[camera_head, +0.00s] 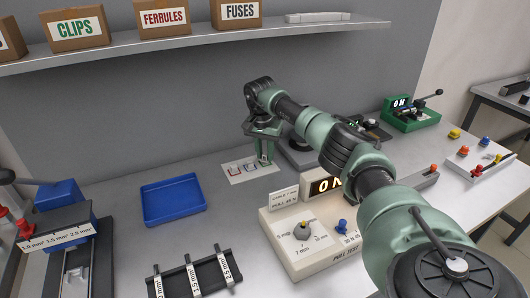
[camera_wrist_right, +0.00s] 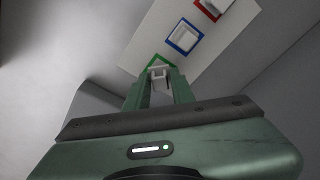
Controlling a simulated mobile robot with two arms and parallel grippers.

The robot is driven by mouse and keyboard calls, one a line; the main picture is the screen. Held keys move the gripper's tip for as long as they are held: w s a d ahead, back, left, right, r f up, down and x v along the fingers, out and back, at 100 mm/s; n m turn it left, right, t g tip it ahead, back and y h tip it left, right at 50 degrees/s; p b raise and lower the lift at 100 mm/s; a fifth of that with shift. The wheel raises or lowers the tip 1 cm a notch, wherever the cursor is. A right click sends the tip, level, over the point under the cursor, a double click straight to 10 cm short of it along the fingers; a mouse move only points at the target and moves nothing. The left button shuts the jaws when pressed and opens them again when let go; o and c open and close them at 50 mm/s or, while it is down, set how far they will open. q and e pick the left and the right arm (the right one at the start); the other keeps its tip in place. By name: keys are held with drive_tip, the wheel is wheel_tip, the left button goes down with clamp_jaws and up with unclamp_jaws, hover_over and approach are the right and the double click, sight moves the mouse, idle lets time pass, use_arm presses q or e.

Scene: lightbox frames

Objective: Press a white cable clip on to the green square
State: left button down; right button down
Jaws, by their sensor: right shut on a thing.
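A white card (camera_head: 240,178) lies on the bench under my right gripper. It carries red, blue and green squares in a row. In the right wrist view, the red square (camera_wrist_right: 208,8) and the blue square (camera_wrist_right: 185,37) each have a white clip on them. My right gripper (camera_wrist_right: 158,82) is shut on a white cable clip (camera_wrist_right: 158,73) at the green square (camera_wrist_right: 152,61). The fingers hide part of the green outline, and I cannot tell whether the clip touches the card. My left gripper is not in view.
A blue tray (camera_head: 173,199) lies left of the card. A pull tester (camera_head: 305,245) stands in front of it under my right arm. A shelf (camera_head: 190,40) with labelled boxes runs above. Bare bench lies between tray and card.

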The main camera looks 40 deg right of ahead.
drive_tip(key=shift+f, duration=0.55)
idle(0.4)
drive_tip(key=c, duration=1.1)
unclamp_jaws()
drive_tip(key=r, duration=0.5)
drive_tip(key=a+r+b, duration=0.1)
drive_tip(key=r, duration=0.1)
drive_tip(key=shift+s+r, duration=0.3)
drive_tip(key=shift+r, duration=0.05)
